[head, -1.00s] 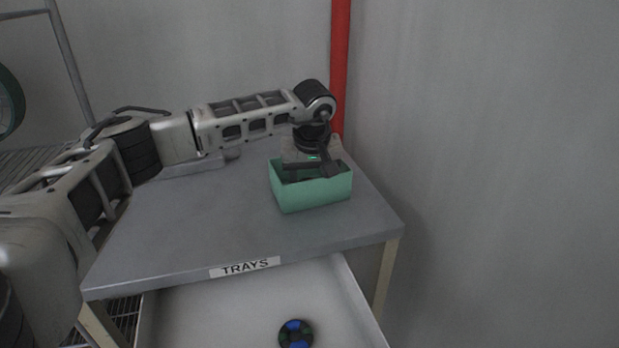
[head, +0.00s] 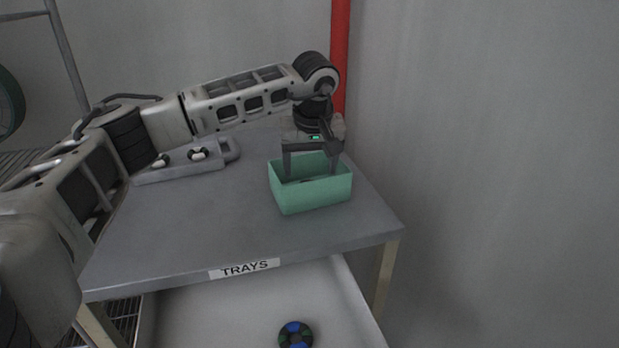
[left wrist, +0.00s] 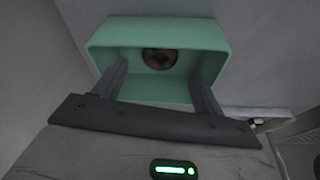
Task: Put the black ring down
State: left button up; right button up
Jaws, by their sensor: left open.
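My left gripper (head: 311,171) is open above the green box (head: 316,195), with its two fingers reaching down to the box's opening. In the left wrist view the open fingers (left wrist: 158,70) point into the green box (left wrist: 210,35), with nothing between them. A dark round thing (left wrist: 160,58) with a brownish middle lies on the box floor, apart from the fingers; it looks like the black ring. The box's front wall mostly hides it in the head view. My right gripper is not in view.
The box stands on a grey table (head: 220,215) near its right side, by a red pipe (head: 340,60). A grey tray (head: 185,170) with small black-and-white pieces lies at the back left. Below is an open drawer (head: 230,315) holding a blue-and-black round piece (head: 296,335).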

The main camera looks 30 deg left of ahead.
pick_arm(q)
jog(key=v, duration=0.7)
dwell(0.3)
